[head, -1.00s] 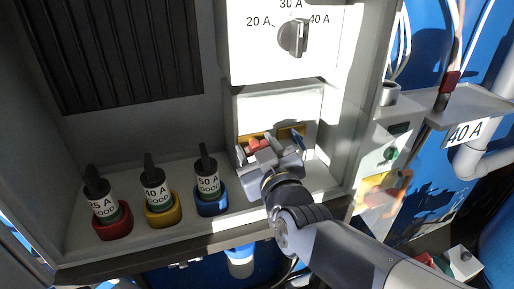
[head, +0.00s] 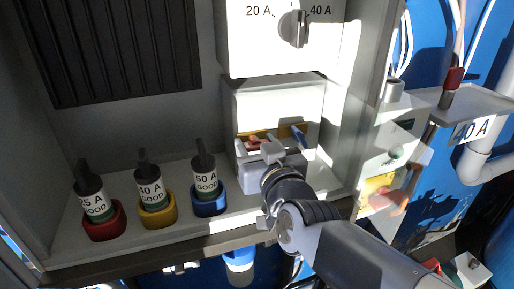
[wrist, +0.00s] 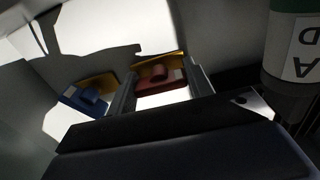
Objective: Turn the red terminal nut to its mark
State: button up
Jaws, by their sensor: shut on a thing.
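The red terminal nut (head: 257,141) is in the white recessed box below the dial, in front of a brass strip. In the wrist view the dark red nut (wrist: 160,80) sits between my two fingers, with a pale patch beside its right end. My gripper (head: 270,156) is shut on it; the wrist view shows a finger of my gripper (wrist: 162,88) on either side. A blue terminal nut (head: 299,137) stands to the right, outside the fingers; it also shows in the wrist view (wrist: 86,98). I cannot make out the red nut's mark.
Three labelled cartridges stand on the shelf to the left, in a red holder (head: 105,226), a yellow holder (head: 157,211) and a blue holder (head: 210,203). A dial knob (head: 296,28) is above the box. The cabinet's right wall (head: 352,110) is close to my arm.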

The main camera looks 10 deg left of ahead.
jog(key=o, duration=1)
jog(key=shift+p+v, duration=1.2)
jog(key=shift+v, duration=4.2)
jog(key=shift+a, duration=0.1)
jog(key=shift+b+x, duration=1.2)
jog(key=shift+x, duration=4.2)
